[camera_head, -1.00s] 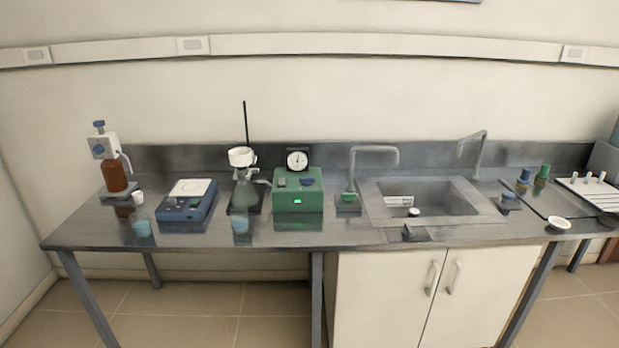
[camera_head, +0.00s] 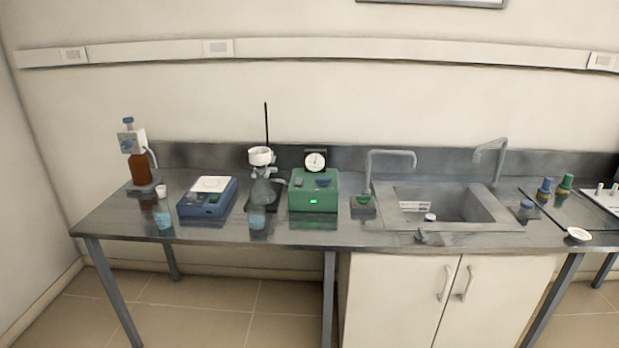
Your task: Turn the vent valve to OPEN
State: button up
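A green box-shaped unit (camera_head: 313,199) with a lit green display stands at the middle of the bench. A round white dial gauge (camera_head: 316,161) rises at its back. A dark blue knob-like part (camera_head: 323,182) sits on its top right, and a small grey part (camera_head: 299,182) on its top left. I cannot tell which of these is the vent valve, and no OPEN marking is readable. A filter flask (camera_head: 263,190) with a white funnel (camera_head: 260,156) stands just left of the unit. My gripper is not in view.
A sink (camera_head: 447,205) with taps lies to the right. The floor in front is clear.

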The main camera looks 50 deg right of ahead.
aim_at(321, 182)
jog(key=u, duration=0.75)
jog(key=k, duration=1.1)
jog(key=z, duration=1.3)
jog(key=i, duration=0.55)
jog(key=u, duration=0.15)
